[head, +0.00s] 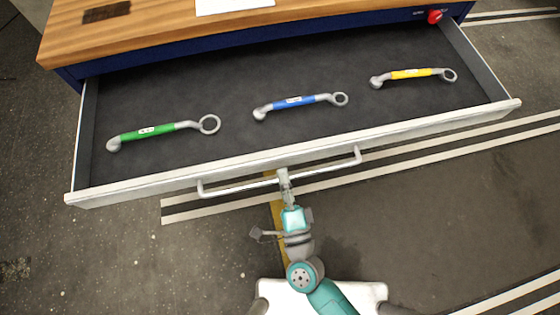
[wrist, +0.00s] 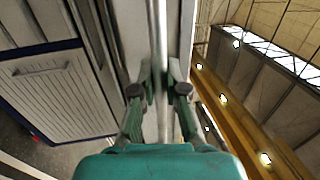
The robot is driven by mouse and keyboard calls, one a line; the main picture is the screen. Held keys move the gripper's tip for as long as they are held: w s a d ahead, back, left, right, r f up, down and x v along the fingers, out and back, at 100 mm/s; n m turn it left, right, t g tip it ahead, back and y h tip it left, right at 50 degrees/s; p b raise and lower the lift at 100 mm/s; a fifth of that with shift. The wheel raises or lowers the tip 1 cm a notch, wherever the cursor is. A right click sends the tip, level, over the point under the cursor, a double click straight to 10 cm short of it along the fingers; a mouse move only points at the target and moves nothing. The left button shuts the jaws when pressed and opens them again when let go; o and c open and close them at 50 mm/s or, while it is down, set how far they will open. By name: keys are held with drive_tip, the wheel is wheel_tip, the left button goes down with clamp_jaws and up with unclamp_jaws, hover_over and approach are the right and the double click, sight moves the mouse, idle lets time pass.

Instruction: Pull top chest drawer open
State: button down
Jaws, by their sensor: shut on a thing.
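The top chest drawer (head: 290,164) stands pulled out from the blue chest (head: 215,44), with its dark inside showing in the head view. A bar handle (head: 225,190) runs along its pale front. My gripper (head: 283,176) is shut on the handle near its middle. In the wrist view my gripper (wrist: 159,92) has its two fingers on either side of the handle bar (wrist: 158,40). Inside the drawer lie a green wrench (head: 150,131), a blue wrench (head: 295,102) and a yellow wrench (head: 410,74), spaced apart.
The chest has a wooden top (head: 140,35) with a white sheet (head: 230,4) and a dark item (head: 105,12) on it. A red knob (head: 434,17) is at the chest's right. The floor around the drawer is clear, with striped markings (head: 420,150).

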drive_tip(key=shift+s+d, duration=0.15)
drive_tip(key=shift+s, duration=0.3)
drive_tip(key=c, duration=1.2)
unclamp_jaws()
drive_tip(key=shift+r, duration=0.1)
